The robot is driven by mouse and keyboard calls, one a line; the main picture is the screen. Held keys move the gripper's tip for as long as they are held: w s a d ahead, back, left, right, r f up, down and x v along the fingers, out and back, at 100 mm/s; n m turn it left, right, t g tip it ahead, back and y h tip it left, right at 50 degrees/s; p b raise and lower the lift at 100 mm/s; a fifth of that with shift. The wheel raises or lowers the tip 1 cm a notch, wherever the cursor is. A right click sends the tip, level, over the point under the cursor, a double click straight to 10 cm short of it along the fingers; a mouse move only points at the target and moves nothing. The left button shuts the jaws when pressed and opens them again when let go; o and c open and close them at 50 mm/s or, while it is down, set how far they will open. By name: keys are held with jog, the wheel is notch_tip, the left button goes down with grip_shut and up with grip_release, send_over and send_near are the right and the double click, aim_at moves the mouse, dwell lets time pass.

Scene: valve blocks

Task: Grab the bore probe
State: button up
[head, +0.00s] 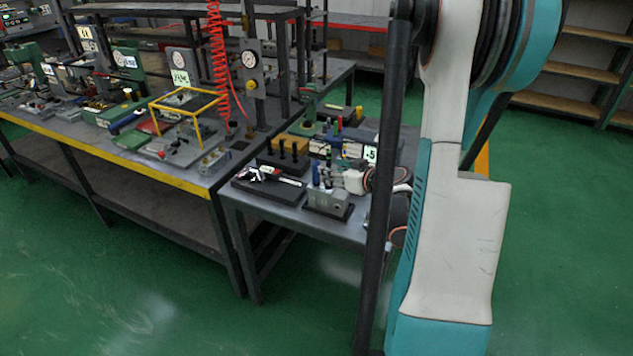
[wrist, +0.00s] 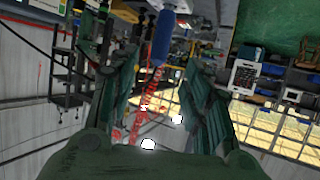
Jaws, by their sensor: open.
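A blue cylindrical handle, which looks like the bore probe (wrist: 163,38), shows at the top middle of the wrist view, between the two green fingers of my gripper (wrist: 160,65). The fingers are spread apart, and neither appears closed on the handle. In the head view, slim blue upright pieces (head: 316,172) stand at a grey metal block (head: 328,200) near the front of the small bench; I cannot tell which one is the probe. My wrist reaches in beside them from the right, and my arm partly hides that side of the bench.
A black holder with dark upright pegs (head: 283,155) stands behind the block. A dark tray (head: 262,184) with small parts lies to its left. A label marked 5 (head: 370,153) stands close to my wrist. A long yellow-edged bench (head: 120,157) is at the left; green floor is clear in front.

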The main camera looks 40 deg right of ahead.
aim_at(317, 182)
jog(key=b+x, duration=0.1)
jog(key=x, duration=0.4)
jog(key=b+x, duration=0.1)
jog(key=x, duration=0.1)
jog(key=b+x, duration=0.1)
jog(key=x, duration=0.2)
jog(key=shift+s+f, duration=0.1)
jog(key=shift+f, duration=0.2)
grip_shut()
